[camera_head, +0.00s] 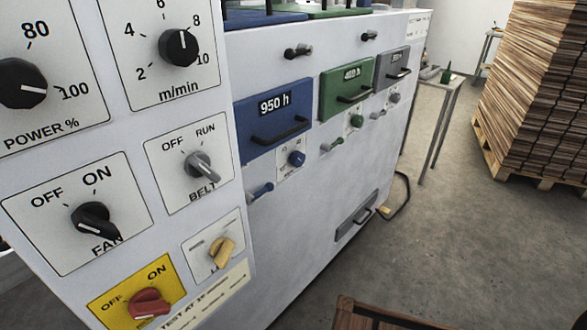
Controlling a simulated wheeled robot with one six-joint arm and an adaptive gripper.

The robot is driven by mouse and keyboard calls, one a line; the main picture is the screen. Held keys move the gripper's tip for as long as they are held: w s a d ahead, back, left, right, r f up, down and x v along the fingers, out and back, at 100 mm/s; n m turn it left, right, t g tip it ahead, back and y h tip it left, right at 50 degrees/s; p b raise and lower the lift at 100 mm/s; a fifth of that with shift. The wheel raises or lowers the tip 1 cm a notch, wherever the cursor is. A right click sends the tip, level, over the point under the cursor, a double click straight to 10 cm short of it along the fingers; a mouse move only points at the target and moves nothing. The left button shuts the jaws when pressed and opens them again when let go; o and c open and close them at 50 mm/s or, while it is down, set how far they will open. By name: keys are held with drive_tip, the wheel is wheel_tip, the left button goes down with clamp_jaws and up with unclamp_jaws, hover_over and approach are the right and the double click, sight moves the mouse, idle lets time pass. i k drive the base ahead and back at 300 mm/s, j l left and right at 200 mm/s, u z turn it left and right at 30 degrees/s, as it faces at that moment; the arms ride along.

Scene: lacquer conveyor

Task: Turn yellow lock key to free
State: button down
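The yellow lock key (221,252) sits on a small white plate (196,250) low on the right side of the control panel. Its handle is tilted, with one end toward the upper right and the other toward the lower left. The print on its plate is too small to read, so I cannot tell which setting it points to. My gripper is not in view.
Nearby are a red OFF/ON knob (149,304) on a yellow plate, a black FAN knob (93,221) and a grey BELT knob (201,165). A wooden crate-like edge (392,317) shows at the bottom. Open floor (440,230) lies right.

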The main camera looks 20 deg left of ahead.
sight(223, 249)
drive_tip(key=k+l+u, duration=0.1)
drive_tip(key=u, duration=1.65)
drive_tip(key=k+j+z, duration=0.1)
drive_tip(key=k, duration=0.95)
